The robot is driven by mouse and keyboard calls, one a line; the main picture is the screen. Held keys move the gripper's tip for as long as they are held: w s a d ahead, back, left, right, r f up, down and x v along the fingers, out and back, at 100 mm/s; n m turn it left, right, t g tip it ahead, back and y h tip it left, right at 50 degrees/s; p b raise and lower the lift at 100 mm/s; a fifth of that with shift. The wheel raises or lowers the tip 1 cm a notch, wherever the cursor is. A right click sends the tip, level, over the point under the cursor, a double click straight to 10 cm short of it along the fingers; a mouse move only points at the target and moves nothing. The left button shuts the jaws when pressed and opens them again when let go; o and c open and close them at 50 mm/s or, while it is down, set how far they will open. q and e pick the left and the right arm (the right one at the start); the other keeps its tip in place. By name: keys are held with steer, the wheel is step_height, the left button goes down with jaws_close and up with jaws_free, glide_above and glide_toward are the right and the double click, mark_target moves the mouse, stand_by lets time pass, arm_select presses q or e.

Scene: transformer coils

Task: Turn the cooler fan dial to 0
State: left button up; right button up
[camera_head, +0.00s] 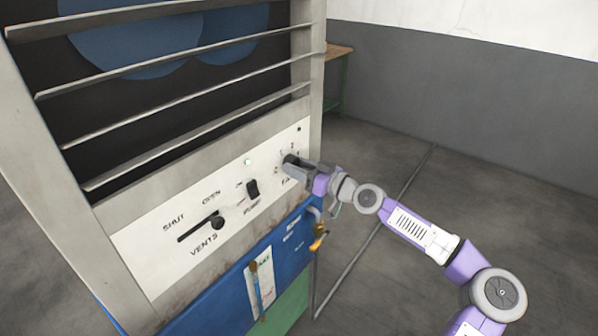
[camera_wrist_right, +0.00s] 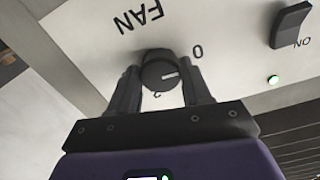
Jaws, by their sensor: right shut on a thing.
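The cooler fan dial (camera_wrist_right: 160,72) is a round dark knob with a white pointer line, seen in the right wrist view below the upside-down word FAN. The pointer line points right in that view, roughly toward the printed 0 (camera_wrist_right: 197,52) but slightly below it. My right gripper (camera_head: 293,162) is at the right end of the control panel (camera_head: 160,252), its two fingers either side of the dial and shut on it. My left gripper is not in view.
Left of the dial are a black pump rocker switch (camera_head: 253,189) and a vents lever (camera_head: 200,229). A green light (camera_head: 248,162) glows above the switch. Below, a blue panel carries a small brass-coloured tap (camera_head: 319,238). Open floor (camera_head: 420,195) lies to the right.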

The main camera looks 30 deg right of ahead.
steer(key=shift+n, duration=0.4)
steer(key=o, duration=1.1)
steer(key=shift+c, duration=0.2)
steer(key=shift+s, duration=0.1)
steer(key=p+v, duration=0.1)
steer(key=v, duration=0.6)
steer(key=shift+s, duration=0.15)
steer(key=shift+d, duration=0.1)
